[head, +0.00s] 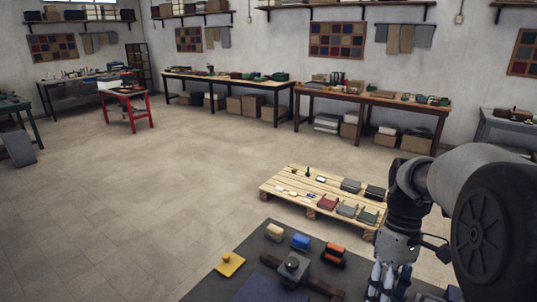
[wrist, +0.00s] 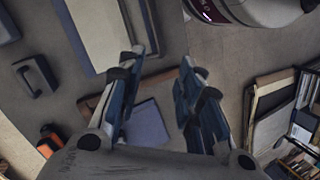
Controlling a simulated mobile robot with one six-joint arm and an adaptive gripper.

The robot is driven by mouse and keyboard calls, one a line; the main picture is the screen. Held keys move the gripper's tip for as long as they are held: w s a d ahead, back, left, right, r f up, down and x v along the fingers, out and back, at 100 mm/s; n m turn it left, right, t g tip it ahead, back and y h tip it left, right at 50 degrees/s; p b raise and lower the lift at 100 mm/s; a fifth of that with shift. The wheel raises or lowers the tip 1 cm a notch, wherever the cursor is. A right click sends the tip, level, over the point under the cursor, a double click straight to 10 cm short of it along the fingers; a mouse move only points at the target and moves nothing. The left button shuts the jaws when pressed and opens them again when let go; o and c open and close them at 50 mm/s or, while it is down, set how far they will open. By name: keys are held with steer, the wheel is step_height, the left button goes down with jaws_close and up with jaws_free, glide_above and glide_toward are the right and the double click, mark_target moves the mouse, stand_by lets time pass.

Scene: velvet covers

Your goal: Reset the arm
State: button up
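My gripper (wrist: 158,72) shows in the wrist view with its two blue-and-grey fingers spread apart and nothing between them. It is open. In the head view my gripper (head: 385,281) hangs pointing down at the lower right, beside the dark work surface (head: 228,284). Its fingertips run towards the bottom edge of that view. My arm comes in from the right edge. In the wrist view a flat blue-grey square (wrist: 148,124) lies below, behind the fingers.
On the dark surface lie a yellow tool (head: 230,264), a beige-topped block (head: 274,231), a blue block (head: 300,242), an orange-and-black block (head: 334,252) and a dark clamp-like tool (head: 293,267). A wooden pallet (head: 275,187) with several small items stands behind.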

steer(key=s+a+r+m+t, duration=0.2)
steer(key=s+a+m+t, duration=0.1)
steer(key=s, duration=0.4)
steer(key=s+a+r+m+t+h, duration=0.1)
steer(key=s+a+r+m+t, duration=0.2)
steer(key=s+a+t, duration=0.2)
steer(key=s+a, duration=0.1)
steer(key=s, duration=0.1)
steer(key=shift+s+a+r+t, duration=0.15)
steer(key=shift+s+a+t, duration=0.15)
steer(key=shift+s, duration=0.05)
